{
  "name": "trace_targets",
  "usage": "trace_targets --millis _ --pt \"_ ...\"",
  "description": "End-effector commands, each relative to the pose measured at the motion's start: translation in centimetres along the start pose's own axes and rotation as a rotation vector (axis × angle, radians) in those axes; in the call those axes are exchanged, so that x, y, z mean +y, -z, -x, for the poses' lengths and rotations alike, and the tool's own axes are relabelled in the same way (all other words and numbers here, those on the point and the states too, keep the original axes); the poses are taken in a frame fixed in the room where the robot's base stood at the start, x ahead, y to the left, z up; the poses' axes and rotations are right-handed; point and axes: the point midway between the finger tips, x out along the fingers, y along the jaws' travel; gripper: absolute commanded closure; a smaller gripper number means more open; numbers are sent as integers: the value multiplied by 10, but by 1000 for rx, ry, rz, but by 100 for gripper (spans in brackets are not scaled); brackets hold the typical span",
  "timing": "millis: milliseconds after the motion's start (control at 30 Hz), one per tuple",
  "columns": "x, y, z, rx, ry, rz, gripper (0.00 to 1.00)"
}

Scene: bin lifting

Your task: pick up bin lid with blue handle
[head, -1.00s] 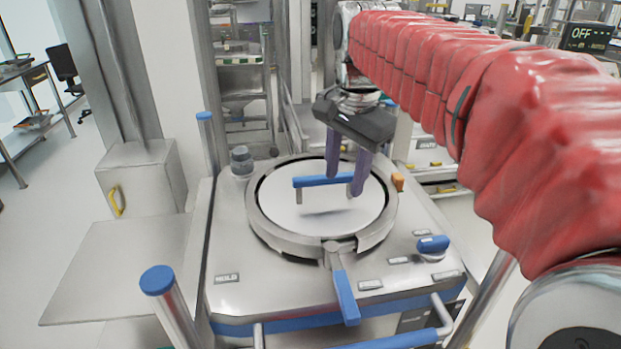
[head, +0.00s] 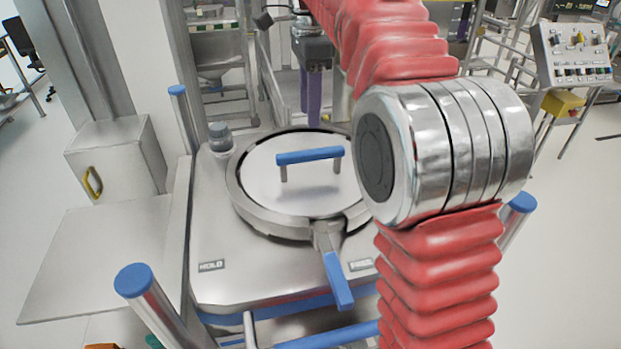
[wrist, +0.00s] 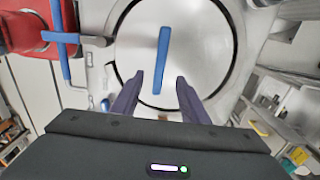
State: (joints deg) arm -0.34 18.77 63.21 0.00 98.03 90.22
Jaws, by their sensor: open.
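The round, pale bin lid (head: 268,183) lies inside the metal ring of the bin station. Its blue bar handle (head: 309,156) stands on two posts above the lid. In the wrist view the lid (wrist: 195,60) also shows, with the blue handle (wrist: 162,58) running lengthwise ahead of my gripper. My gripper (head: 311,118) hangs behind the lid's far edge in the head view, its purple fingers pointing down. In the wrist view my gripper (wrist: 159,76) is open, with the near end of the handle showing between its fingertips. No contact with the handle is visible.
A clamp lever with a blue grip (head: 338,281) sticks out from the ring's front. Blue-capped posts (head: 133,281) stand around the station. A grey cabinet (head: 117,160) is at left. My red-sleeved arm hides the station's right side.

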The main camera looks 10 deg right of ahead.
Motion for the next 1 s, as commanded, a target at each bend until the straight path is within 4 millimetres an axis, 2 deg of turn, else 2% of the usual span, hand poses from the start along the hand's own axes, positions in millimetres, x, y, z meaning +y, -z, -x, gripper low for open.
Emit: trace_targets --millis 267,800,1000 --pt "0 1 -14 0 -2 -1 59" --pt "0 3 -83 0 -1 -3 59" --pt "0 3 -86 0 1 -2 59"
